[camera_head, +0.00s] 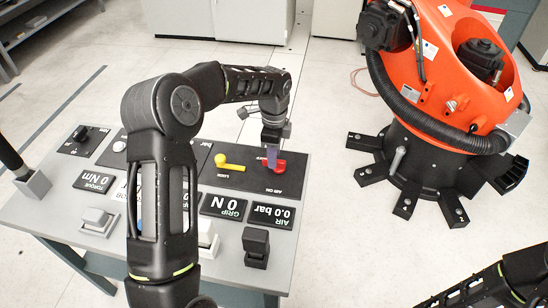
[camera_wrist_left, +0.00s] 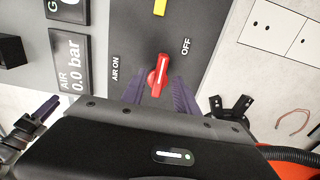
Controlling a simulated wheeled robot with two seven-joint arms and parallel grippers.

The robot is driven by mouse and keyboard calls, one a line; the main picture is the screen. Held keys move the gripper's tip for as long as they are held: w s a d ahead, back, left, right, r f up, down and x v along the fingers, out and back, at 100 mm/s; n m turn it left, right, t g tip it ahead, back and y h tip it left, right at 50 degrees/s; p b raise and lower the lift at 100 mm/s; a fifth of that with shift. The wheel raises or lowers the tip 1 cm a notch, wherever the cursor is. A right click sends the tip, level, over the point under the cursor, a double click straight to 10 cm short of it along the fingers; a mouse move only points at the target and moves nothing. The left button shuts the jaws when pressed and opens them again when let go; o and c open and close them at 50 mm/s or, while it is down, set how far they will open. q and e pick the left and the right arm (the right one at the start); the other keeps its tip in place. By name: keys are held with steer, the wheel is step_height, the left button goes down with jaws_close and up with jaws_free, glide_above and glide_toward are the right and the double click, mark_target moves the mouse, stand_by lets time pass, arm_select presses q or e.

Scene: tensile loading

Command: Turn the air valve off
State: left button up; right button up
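The red air valve handle (camera_head: 279,166) sits on a dark panel, between the labels AIR ON and OFF. In the left wrist view the red handle (camera_wrist_left: 159,74) stands between those labels, its long end tilted slightly toward OFF. My left gripper (camera_head: 271,157) is down at the handle. Its two purple fingers (camera_wrist_left: 157,94) are apart, one on each side of the handle's lower end. I cannot tell whether they touch it.
A yellow lever (camera_head: 229,163) stands left of the red valve. A display (camera_head: 271,215) in front reads 0.0 bar. A black block (camera_head: 256,247) sits near the table (camera_head: 225,268) edge. An orange robot (camera_head: 445,75) stands on the floor at the right.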

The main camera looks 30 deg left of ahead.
arm_select(q)
step_height(320, 180, up, 6)
steer(key=shift+r, duration=0.15)
stand_by(0.6)
